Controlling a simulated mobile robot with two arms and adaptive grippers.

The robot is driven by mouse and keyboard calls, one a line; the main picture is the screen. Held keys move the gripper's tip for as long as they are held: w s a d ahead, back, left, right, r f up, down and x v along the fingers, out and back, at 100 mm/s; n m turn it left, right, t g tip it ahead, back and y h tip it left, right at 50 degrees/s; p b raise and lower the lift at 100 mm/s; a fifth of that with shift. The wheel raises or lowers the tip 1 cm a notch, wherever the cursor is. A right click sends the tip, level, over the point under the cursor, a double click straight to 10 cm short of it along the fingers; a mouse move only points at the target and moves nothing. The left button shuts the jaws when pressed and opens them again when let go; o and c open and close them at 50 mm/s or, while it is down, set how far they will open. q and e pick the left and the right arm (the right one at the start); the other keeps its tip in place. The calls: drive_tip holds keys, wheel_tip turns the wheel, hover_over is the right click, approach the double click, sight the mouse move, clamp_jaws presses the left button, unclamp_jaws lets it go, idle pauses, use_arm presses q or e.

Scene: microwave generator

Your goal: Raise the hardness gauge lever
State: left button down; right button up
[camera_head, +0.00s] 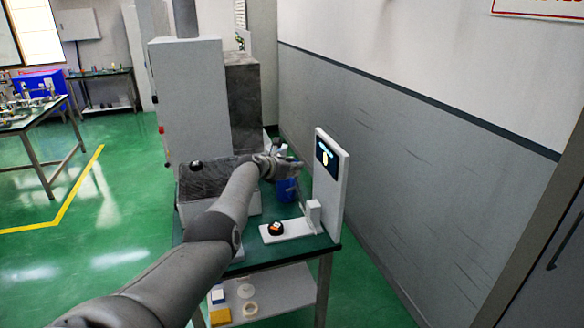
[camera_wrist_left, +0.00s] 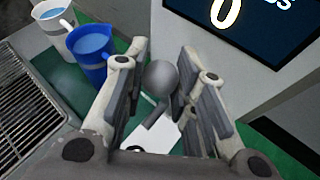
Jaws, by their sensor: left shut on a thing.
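The hardness gauge (camera_head: 330,185) stands on the green-topped table, a white upright panel with a dark screen and a flat white base. My left gripper (camera_head: 290,167) reaches in from the left, in front of the panel near screen height. In the left wrist view, the grey ball knob of the gauge lever (camera_wrist_left: 160,77) sits between the two fingers of my left gripper (camera_wrist_left: 162,62), which is shut on it. The lever's rod runs down from the knob towards the white base. My right gripper is in neither view.
A dark round piece with an orange mark (camera_head: 276,229) lies on the gauge base. A blue cup (camera_head: 287,190) stands behind the gripper; a white cup (camera_wrist_left: 53,15) is beside it in the wrist view. A large grey machine (camera_head: 190,100) stands behind. The wall is close on the right.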

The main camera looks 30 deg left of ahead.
use_arm(q)
drive_tip(key=shift+w+r, duration=0.1)
drive_tip(key=shift+r, duration=0.05)
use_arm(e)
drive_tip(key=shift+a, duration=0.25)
use_arm(q)
drive_tip(key=c, duration=1.6)
unclamp_jaws()
drive_tip(key=shift+d, duration=0.1)
drive_tip(key=shift+o, duration=1.4)
drive_tip(key=shift+w, duration=0.25)
drive_tip(key=shift+o, duration=0.9)
drive_tip(key=shift+w+f, duration=0.3)
drive_tip(key=shift+f, duration=0.1)
drive_tip(key=shift+s+r, duration=0.2)
drive_tip(key=shift+s, duration=0.25)
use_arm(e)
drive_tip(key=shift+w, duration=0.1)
use_arm(q)
drive_tip(key=shift+s, duration=0.1)
